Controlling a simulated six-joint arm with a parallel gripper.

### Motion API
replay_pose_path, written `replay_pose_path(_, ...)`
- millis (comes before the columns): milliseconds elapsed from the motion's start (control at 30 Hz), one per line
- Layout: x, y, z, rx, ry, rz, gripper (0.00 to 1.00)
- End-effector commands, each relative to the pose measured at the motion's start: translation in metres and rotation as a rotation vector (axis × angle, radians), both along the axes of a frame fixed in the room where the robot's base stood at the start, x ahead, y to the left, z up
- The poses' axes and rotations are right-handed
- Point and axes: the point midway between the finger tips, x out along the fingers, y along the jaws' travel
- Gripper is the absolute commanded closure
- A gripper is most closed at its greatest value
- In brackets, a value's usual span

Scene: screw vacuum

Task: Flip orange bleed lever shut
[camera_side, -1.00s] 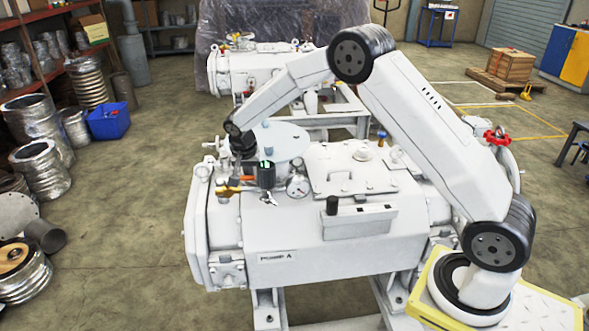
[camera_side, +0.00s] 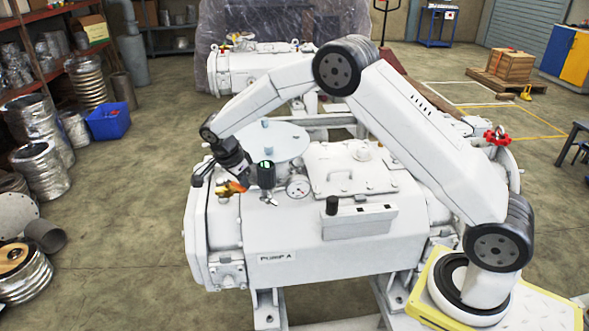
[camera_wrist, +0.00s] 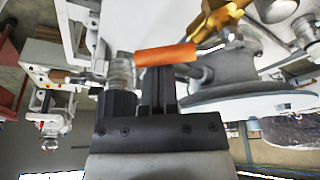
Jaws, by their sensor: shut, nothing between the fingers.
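The orange bleed lever (camera_wrist: 165,55) lies across the tips of my gripper (camera_wrist: 158,72) in the wrist view. In the side view the brass valve (camera_side: 229,188) sits at the left end of the pump top. My gripper (camera_side: 240,176) reaches down to it from above, tilted. The lever is small and partly hidden there, so its exact angle is unclear.
A black cylinder with a green top (camera_side: 266,175) and a round gauge (camera_side: 298,187) stand just right of the valve. A round flange plate (camera_side: 270,142) lies behind. The pump body (camera_side: 290,235) is below. The air to the left is free.

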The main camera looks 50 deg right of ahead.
Motion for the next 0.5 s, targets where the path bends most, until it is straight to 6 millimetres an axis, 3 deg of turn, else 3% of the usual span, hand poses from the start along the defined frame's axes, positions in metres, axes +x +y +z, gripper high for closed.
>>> replay_pose_path(400,0.003,0.024,-0.001,0.001,0.0,-0.388,1.0)
replay_pose_path(500,0.004,0.028,0.0,0.001,0.0,-0.385,1.0)
